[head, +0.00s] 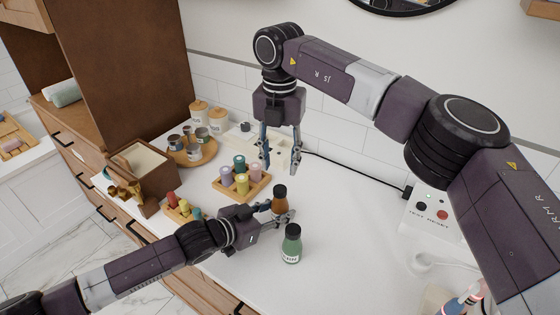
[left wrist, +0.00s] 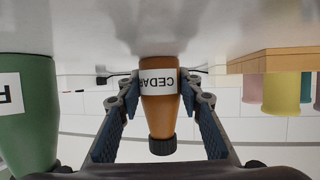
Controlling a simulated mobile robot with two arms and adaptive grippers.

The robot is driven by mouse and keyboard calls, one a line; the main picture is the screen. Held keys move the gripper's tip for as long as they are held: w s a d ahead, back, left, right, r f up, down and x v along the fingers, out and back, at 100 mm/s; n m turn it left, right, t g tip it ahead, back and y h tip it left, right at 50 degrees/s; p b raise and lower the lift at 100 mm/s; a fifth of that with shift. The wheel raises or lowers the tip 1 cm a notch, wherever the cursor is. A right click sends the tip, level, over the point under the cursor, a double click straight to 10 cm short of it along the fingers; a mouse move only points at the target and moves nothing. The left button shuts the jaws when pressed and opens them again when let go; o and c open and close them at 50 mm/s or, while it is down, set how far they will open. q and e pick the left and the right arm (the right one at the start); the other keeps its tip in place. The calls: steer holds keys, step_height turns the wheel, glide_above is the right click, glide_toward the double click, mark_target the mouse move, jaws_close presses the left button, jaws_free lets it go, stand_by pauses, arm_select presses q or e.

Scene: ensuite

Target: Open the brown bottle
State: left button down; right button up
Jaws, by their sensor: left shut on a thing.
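The brown bottle (head: 279,204) stands upright on the white counter with its dark cap on. In the left wrist view, which is upside down, the brown bottle (left wrist: 160,100) has a white label reading CEDAR, and its cap (left wrist: 162,146) is seated on the neck. My left gripper (head: 290,215) comes in low from the left and is shut on the bottle's body, with one finger on each side. My right gripper (head: 281,165) points down, open and empty, behind and above the brown bottle, apart from its cap.
A green bottle (head: 291,245) stands close in front of my left gripper. A white control box (head: 430,208) is at right. The counter's right middle is clear.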

mark_target(280, 189)
steer(key=m, duration=0.7)
steer(key=shift+m, duration=0.3)
steer(key=m, duration=0.3)
steer(key=shift+m, duration=0.4)
steer(key=m, duration=0.5)
steer(key=shift+m, duration=0.3)
steer(key=shift+f, duration=4)
